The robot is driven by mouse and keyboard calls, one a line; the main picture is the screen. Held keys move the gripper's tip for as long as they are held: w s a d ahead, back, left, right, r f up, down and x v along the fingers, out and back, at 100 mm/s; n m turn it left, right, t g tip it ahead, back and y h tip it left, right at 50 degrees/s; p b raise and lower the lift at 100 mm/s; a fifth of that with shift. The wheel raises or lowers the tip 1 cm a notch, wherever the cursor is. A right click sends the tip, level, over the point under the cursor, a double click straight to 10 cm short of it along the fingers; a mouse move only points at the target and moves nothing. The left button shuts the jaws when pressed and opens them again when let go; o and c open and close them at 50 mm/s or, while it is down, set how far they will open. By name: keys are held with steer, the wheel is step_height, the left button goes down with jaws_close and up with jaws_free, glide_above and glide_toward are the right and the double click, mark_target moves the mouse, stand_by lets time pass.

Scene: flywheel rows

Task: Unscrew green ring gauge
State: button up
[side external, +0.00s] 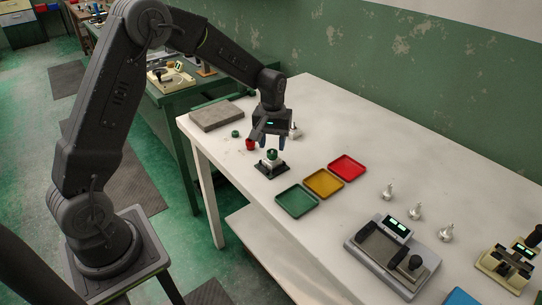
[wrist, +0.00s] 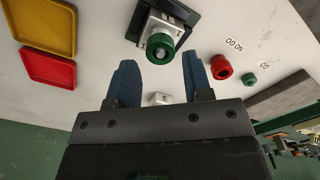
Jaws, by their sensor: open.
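A green ring gauge (side external: 272,155) sits on top of a metal part in a small dark fixture (side external: 264,172) on the white table. In the wrist view the green ring gauge (wrist: 158,41) is near the top middle, with the metal part (wrist: 160,24) behind it. My gripper (side external: 268,143) is above the fixture and slightly to its back, pointing down. In the wrist view my gripper (wrist: 158,62) is open and empty. Its two blue fingers are spread to either side of the ring's line, apart from it.
A red ring (wrist: 221,67) and another green ring (wrist: 249,79) stand by table markings. A small metal part (side external: 294,131) is behind my gripper. Green (side external: 296,201), yellow (side external: 323,183) and red (side external: 347,167) trays lie right of the fixture. A grey slab (side external: 216,115) lies at left.

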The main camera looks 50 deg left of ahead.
mark_target(272, 151)
steer(key=m, duration=1.3)
steer(key=shift+m, duration=0.3)
steer(key=shift+f, duration=0.1)
steer(key=shift+f, duration=1.45)
steer(key=shift+c, duration=0.3)
steer(key=c, duration=0.6)
steer(key=n, duration=0.5)
steer(key=shift+c, duration=0.2)
steer(key=o, duration=0.6)
